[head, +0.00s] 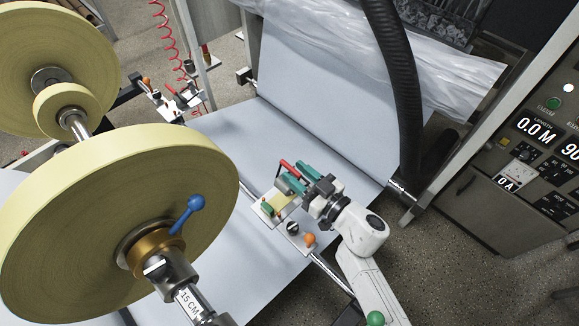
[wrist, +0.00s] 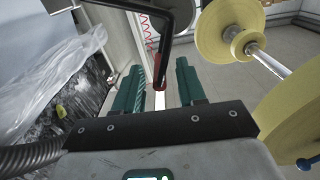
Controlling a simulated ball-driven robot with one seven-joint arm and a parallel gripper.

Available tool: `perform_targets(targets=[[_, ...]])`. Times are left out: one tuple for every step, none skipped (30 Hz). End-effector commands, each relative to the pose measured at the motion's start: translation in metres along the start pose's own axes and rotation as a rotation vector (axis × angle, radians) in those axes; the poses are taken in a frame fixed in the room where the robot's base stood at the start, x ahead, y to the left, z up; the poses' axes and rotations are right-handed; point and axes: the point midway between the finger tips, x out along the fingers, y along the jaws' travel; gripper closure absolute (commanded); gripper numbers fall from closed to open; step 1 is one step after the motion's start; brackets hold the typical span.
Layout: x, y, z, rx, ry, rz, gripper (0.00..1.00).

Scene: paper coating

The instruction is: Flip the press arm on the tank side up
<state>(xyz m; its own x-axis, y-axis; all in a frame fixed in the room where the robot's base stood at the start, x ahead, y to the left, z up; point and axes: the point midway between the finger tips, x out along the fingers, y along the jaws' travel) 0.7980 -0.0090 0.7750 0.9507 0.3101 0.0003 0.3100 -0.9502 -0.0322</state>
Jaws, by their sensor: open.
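The press arm's red handle (head: 289,167) shows at my gripper (head: 297,178), above a small bracket plate (head: 263,213) beside the white paper web. In the wrist view the press arm is a bent black rod (wrist: 166,38) whose red end (wrist: 157,72) lies between the two teal fingers of my gripper (wrist: 159,68). The fingers stand apart on either side of it, and I cannot tell whether either touches it. The lower part of the arm and its pivot are hidden by my gripper in the head view.
A large yellow roll (head: 90,225) with a blue-knobbed lever (head: 187,214) stands at the left. An orange knob (head: 310,238) sits near my wrist. A thick black hose (head: 400,90) hangs at the upper right, and a control panel (head: 545,130) stands far right.

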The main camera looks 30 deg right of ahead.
Motion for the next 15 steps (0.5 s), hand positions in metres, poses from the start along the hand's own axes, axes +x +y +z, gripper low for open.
perform_targets(targets=[[0.008, 0.001, 0.001, -0.001, 0.001, 0.0, 0.6], [0.012, 0.001, 0.001, -0.001, 0.002, 0.0, 0.6], [0.017, 0.001, 0.001, 0.0, 0.001, 0.001, 0.6], [0.019, 0.001, 0.001, 0.0, 0.001, 0.001, 0.6], [0.022, 0.001, 0.001, 0.0, 0.0, 0.001, 0.6], [0.025, 0.001, 0.001, 0.0, 0.001, 0.001, 0.6], [0.027, 0.001, 0.0, 0.0, 0.001, 0.001, 0.6], [0.028, 0.0, 0.0, 0.0, 0.0, 0.001, 0.6], [0.029, 0.0, 0.0, 0.0, 0.0, 0.001, 0.6], [0.03, 0.0, 0.0, 0.0, 0.0, 0.001, 0.6], [0.03, 0.0, 0.0, 0.0, -0.001, 0.001, 0.6], [0.03, 0.0, 0.0, 0.0, -0.001, 0.002, 0.6], [0.03, 0.0, 0.0, 0.0, -0.001, 0.002, 0.6], [0.03, 0.0, 0.0, 0.0, -0.001, 0.002, 0.6], [0.03, 0.0, 0.0, 0.0, -0.001, 0.002, 0.6]])
